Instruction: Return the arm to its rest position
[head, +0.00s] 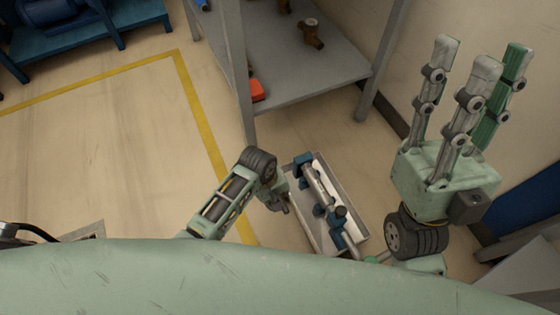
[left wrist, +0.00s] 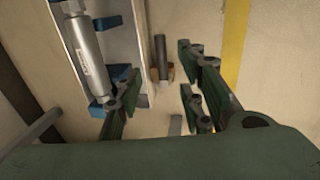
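My left arm comes in from the left in the head view and bends down beside a grey tray (head: 357,235). Its end, my left gripper (head: 284,206), shows only small there. In the left wrist view its dark green fingers (left wrist: 160,88) are spread apart, with nothing held between them. My right gripper (head: 477,75) stands at the right of the head view. Its fingers point up, apart and empty.
The tray holds a silver cylinder with blue mounts (head: 318,187), also in the left wrist view (left wrist: 86,52). A grey shelf table (head: 320,80) carries brown fittings (head: 312,36) and an orange item (head: 257,91). Open floor with yellow tape (head: 205,125) lies left.

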